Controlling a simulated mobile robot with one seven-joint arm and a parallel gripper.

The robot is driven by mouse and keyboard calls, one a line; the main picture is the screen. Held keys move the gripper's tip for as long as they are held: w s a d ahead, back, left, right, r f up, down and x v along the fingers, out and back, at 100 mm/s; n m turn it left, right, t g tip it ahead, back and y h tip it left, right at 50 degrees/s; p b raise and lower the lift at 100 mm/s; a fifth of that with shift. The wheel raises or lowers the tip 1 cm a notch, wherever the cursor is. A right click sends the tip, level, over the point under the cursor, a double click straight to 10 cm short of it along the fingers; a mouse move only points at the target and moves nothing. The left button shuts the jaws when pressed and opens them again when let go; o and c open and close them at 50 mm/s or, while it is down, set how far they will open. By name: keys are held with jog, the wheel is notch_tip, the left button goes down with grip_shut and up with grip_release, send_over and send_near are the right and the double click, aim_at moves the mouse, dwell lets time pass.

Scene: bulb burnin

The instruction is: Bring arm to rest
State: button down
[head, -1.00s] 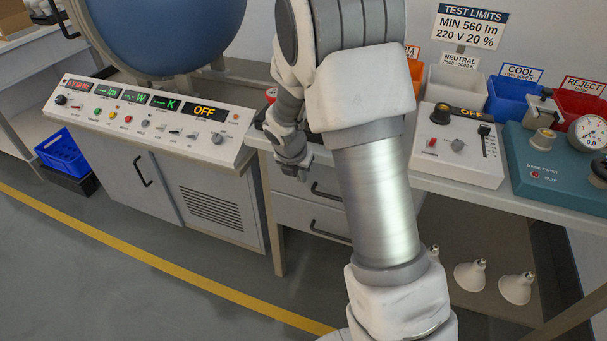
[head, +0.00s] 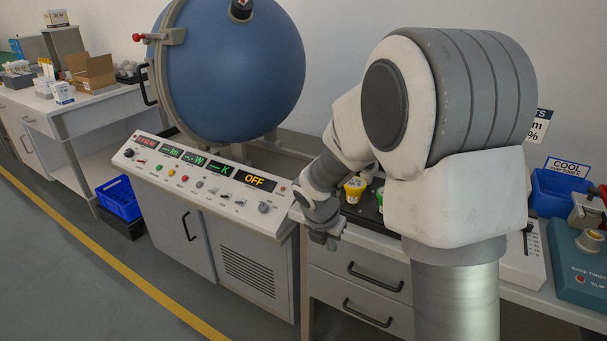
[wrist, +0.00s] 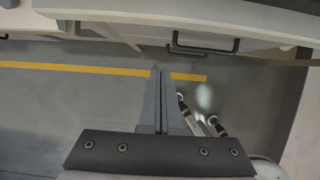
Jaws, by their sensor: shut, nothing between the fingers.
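My gripper (head: 325,238) hangs at the end of my bent arm in the head view, in front of the bench's front edge. It points downward and is apart from the bench and its drawers. In the wrist view my gripper (wrist: 160,72) has its two fingers side by side with nothing between them. Below the fingers I see the grey floor (wrist: 100,100). My upper arm fills the right middle of the head view and hides part of the bench.
A blue sphere (head: 235,70) stands behind a control panel (head: 200,180) whose display reads OFF. Drawers (head: 365,295) with black handles lie below my gripper. A yellow cup-like item (head: 355,188) sits on the bench behind it. The floor in front is clear.

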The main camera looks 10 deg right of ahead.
jog(key=s+d+r+m, duration=0.3)
jog(key=s+r+m, duration=0.7)
jog(key=r+m, duration=0.3)
jog(key=s+a+r+m+t+y, duration=0.1)
jog(key=s+r+m, duration=0.2)
jog(key=s+m, duration=0.5)
jog(key=s+a+r+m+t+y, duration=0.1)
jog(key=s+r+m+y, duration=0.15)
jog(key=s+m, duration=0.5)
notch_tip(320, 180, up, 16)
jog(key=p, duration=1.6)
jog(key=shift+w+d+r+h+p, duration=0.15)
jog(key=shift+w+d+h+p, duration=0.05)
jog(key=shift+w+h+p, duration=0.2)
